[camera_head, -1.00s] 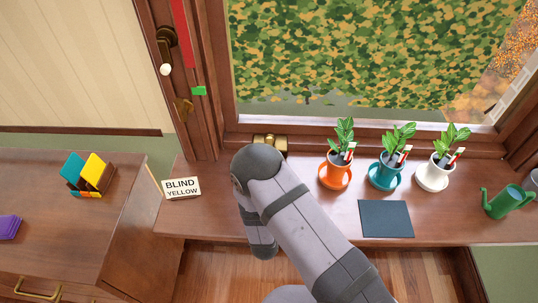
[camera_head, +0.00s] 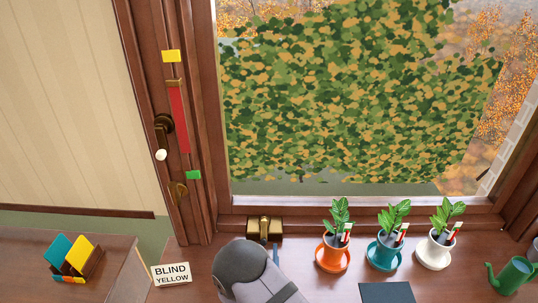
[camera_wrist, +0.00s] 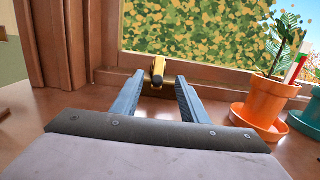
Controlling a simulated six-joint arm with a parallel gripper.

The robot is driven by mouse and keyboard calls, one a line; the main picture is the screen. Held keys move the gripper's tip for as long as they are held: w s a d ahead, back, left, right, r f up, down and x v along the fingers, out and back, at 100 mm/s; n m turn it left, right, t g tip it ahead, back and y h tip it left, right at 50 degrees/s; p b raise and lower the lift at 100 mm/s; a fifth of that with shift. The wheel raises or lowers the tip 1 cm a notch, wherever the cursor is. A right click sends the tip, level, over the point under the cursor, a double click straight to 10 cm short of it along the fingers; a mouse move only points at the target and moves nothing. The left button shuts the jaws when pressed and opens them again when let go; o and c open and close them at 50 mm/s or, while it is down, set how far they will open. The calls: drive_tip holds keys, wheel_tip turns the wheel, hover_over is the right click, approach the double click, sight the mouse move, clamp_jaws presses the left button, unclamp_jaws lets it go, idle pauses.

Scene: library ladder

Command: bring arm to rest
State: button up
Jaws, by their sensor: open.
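My arm (camera_head: 245,272) rises from the bottom edge of the head view, grey and rounded, over the wooden sill in front of the window. In the wrist view my gripper (camera_wrist: 159,97) has two blue-grey fingers spread apart with nothing between them. Beyond the fingertips is the brass fitting (camera_wrist: 158,70) at the base of the window frame. It also shows in the head view (camera_head: 264,227), just behind my arm. My gripper is mostly hidden behind the arm in the head view.
An orange pot (camera_head: 331,257), a teal pot (camera_head: 383,256) and a white pot (camera_head: 434,252) with plants stand right of my arm. A dark mat (camera_head: 387,293), a green watering can (camera_head: 513,275) and a "BLIND YELLOW" sign (camera_head: 171,275) are on the sill. A patterned blind (camera_head: 350,95) covers much of the window.

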drive_tip(key=s+d+r+m+g+h, duration=0.1)
drive_tip(key=d+r+m+g+h, duration=0.3)
drive_tip(key=d, duration=0.4)
drive_tip(key=s+d+r+m+g+h+p, duration=0.1)
drive_tip(key=s+d+m+g+h, duration=0.1)
drive_tip(key=d+m+h, duration=0.4)
drive_tip(key=s+d+r+m+g+h, duration=0.1)
drive_tip(key=d+r+m+g+h, duration=0.25)
drive_tip(key=d, duration=0.55)
drive_tip(key=s+d+f+m+g+y, duration=0.1)
drive_tip(key=s+d+m+g, duration=0.35)
drive_tip(key=s, duration=0.25)
drive_tip(key=s+d+f+m+g+y, duration=0.1)
drive_tip(key=s+d+m+g, duration=0.2)
drive_tip(key=s+m+g, duration=0.4)
drive_tip(key=s+a+f+m+y+p, duration=0.1)
drive_tip(key=s+a+m+y, duration=0.25)
drive_tip(key=s, duration=0.25)
drive_tip(key=w+a+r+m+t+y, duration=0.1)
drive_tip(key=w+a+m+t+y, duration=0.1)
drive_tip(key=a+m+y, duration=0.5)
drive_tip(key=shift+w+a+y+p, duration=0.35)
drive_tip(key=shift+a+y+p, duration=0.15)
drive_tip(key=shift+a, duration=0.75)
